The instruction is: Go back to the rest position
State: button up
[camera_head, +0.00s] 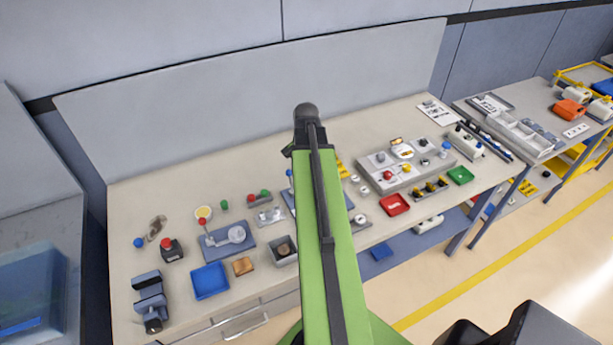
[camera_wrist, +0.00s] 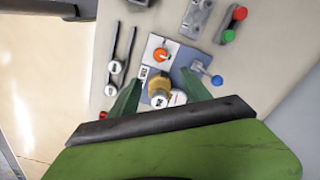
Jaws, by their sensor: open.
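My gripper (camera_wrist: 160,76) shows in the wrist view with its two green fingers spread apart and nothing held between them. Beneath and between the fingers are a yellow-brown round part (camera_wrist: 158,86) and a white plate with an orange knob (camera_wrist: 163,55). A blue base plate (camera_wrist: 184,58) lies beside them. I cannot tell how far the fingers are above these parts. In the head view my green arm reaches up over the workbench (camera_head: 130,215), and it hides the gripper and the bench behind it.
A blue-knobbed lever (camera_wrist: 216,79) stands right of the fingers. In the head view, a blue tray (camera_head: 209,281), a red tray (camera_head: 394,205) and a grey fixture block (camera_head: 405,178) are on the bench. A tall panel (camera_head: 250,90) rises behind. Floor is open at lower right.

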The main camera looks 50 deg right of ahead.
dwell(0.3)
